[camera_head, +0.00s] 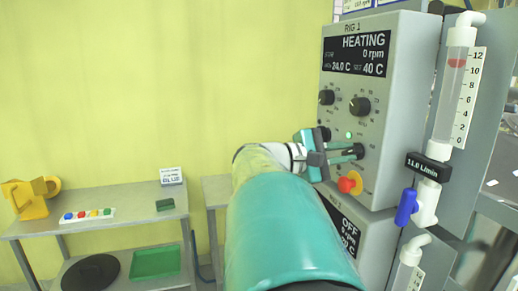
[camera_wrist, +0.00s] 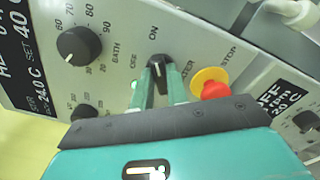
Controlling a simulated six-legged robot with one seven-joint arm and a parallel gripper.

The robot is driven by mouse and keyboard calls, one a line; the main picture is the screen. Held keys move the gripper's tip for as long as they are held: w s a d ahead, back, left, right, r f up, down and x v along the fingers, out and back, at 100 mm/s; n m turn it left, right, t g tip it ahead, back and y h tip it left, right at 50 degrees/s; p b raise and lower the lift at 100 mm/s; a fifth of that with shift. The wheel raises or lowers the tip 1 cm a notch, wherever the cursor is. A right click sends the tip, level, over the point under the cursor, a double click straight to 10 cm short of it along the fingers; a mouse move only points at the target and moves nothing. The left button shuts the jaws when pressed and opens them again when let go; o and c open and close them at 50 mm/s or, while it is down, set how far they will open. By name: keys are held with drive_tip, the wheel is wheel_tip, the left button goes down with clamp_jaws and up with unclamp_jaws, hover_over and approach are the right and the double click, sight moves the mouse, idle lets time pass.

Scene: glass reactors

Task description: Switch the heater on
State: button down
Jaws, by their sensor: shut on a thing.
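The RIG 1 control box (camera_head: 408,95) stands at the right of the head view. Its display (camera_head: 356,54) reads HEATING, 0 rpm, 24.0 C and SET 40 C. A small green light (camera_head: 349,134) is lit on its panel. My gripper (camera_head: 352,152) reaches the lower panel. In the wrist view its two green fingers (camera_wrist: 160,80) are shut around the black heater switch (camera_wrist: 157,66), between them. The switch's white mark appears to point toward the ON label (camera_wrist: 153,32). The fingers hide part of the switch and the HEATER label.
A red emergency-stop button on a yellow base (camera_head: 350,183) sits just below my gripper. Another black dial (camera_head: 360,106) is above. A second box reading OFF (camera_head: 350,230) is underneath. A flow tube with a blue valve (camera_head: 406,207) stands at right. A grey bench (camera_head: 120,202) is at left.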

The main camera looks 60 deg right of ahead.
drive_tip(key=shift+m, duration=0.4)
drive_tip(key=c, duration=1.4)
unclamp_jaws()
drive_tip(key=v, duration=1.3)
drive_tip(key=shift+w+a, duration=0.3)
drive_tip(key=shift+f, duration=0.1)
